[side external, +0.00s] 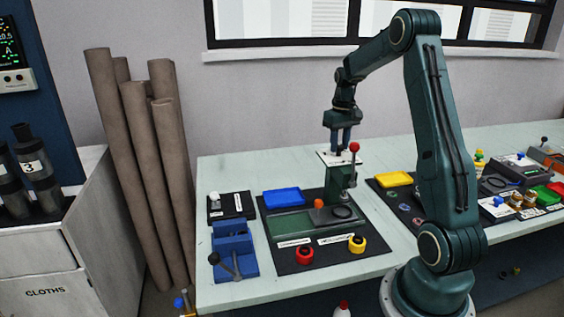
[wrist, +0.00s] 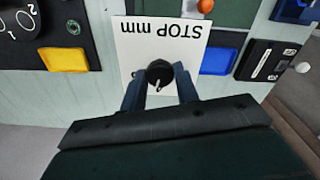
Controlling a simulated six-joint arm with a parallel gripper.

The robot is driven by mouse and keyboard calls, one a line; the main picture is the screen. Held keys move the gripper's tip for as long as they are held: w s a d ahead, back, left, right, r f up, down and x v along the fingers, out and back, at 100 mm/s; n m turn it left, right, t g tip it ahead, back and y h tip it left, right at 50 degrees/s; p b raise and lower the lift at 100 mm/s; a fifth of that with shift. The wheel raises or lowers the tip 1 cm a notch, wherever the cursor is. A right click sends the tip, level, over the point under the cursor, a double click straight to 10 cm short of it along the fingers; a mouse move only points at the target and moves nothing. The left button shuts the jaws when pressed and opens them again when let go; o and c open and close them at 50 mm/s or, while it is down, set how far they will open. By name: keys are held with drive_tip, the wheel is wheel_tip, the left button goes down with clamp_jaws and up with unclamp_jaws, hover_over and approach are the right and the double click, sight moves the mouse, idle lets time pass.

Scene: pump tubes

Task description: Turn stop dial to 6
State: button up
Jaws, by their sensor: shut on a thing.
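The stop dial is a black knob (wrist: 159,74) with a light pointer mark on a white plate marked "STOP mm" (wrist: 135,40). The lettering is upside down in the wrist view, and no dial numbers are readable. In the side view the white plate (side external: 326,156) sits on top of the green press (side external: 338,179), and the knob is hidden there. My gripper (wrist: 160,88) points down at the plate with its two blue fingers on either side of the knob, shut on it. It also shows in the side view (side external: 341,149).
An orange knob (side external: 318,203) is on the press bed. A blue tray (side external: 284,197), a yellow tray (side external: 394,179) and a blue vise (side external: 234,250) stand around it.

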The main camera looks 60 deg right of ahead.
sight(339, 146)
drive_tip(key=m, duration=0.4)
drive_tip(key=shift+r+m, duration=0.1)
drive_tip(key=shift+m, duration=0.3)
drive_tip(key=m, duration=0.4)
drive_tip(key=shift+m, duration=0.3)
drive_tip(key=o, duration=1)
wheel_tip(339, 146, up, 14)
drive_tip(key=shift+f, duration=0.1)
idle(0.4)
